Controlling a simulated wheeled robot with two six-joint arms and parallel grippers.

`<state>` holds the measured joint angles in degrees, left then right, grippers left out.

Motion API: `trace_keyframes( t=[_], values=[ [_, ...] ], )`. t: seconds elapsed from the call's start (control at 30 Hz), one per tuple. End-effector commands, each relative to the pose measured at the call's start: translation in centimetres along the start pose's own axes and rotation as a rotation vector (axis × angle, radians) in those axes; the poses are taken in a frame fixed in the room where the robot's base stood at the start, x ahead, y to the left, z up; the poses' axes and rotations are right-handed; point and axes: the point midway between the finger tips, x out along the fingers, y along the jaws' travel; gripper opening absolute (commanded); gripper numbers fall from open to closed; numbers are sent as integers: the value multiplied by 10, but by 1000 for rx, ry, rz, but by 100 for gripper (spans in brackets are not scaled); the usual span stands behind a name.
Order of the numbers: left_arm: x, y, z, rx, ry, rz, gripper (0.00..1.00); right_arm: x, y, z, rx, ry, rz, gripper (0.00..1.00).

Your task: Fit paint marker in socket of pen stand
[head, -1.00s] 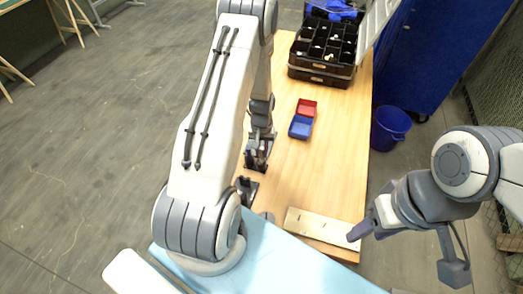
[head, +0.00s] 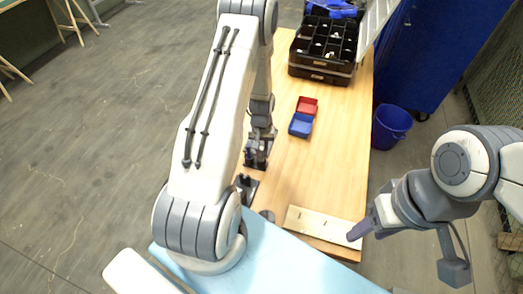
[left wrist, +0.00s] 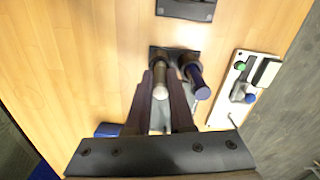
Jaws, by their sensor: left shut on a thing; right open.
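My left gripper (left wrist: 161,88) is shut on a slim marker with a pale round end (left wrist: 160,90), seen nearly end-on in the left wrist view. The marker is over the dark pen stand (left wrist: 158,51); I cannot tell whether its lower end is inside a socket. A thick dark-blue upright piece (left wrist: 197,78) is beside the held marker at the stand. In the head view my left gripper (head: 257,150) is low over the table, partly hidden by its arm. My right gripper (head: 361,230) is open and empty, by the table's near right edge.
Another dark plate (left wrist: 186,9) lies near the stand. A white panel with green and blue knobs (left wrist: 242,88) is to the right in the wrist view. Red (head: 307,106) and blue (head: 300,126) trays and a black organizer (head: 322,68) lie farther back. A pale board (head: 318,226) is in front.

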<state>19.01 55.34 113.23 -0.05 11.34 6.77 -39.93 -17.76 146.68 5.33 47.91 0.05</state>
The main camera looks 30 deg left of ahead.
Motion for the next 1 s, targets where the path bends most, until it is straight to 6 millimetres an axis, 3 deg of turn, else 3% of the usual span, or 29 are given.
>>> trace_keyframes(
  t=[0.43, 0.47, 0.5, 0.53, 0.57, 0.87, 1.0],
  values=[
    [4, 0, 0, 0, 0, 0, 0, 4, 0, 0, 0, 0, 0, 52],
    [4, 0, 0, 0, 0, 0, 25, 4, 0, 0, 0, 0, 0, 52],
    [4, 0, 0, 0, 0, 0, 40, 4, 0, 0, 0, 0, 0, 52],
    [4, 0, 0, 0, 0, 0, 52, 4, 0, 0, 0, 0, 0, 52],
    [4, 0, 0, 0, 0, 0, 56, 4, 0, 0, 0, 0, 0, 52],
    [4, 0, 0, 0, 0, 0, 56, 4, 0, 0, 1, 0, 0, 52],
    [-5, 0, -1, 0, 4, 0, 56, 7, 0, 0, 1, 0, 0, 52]
  ],
)
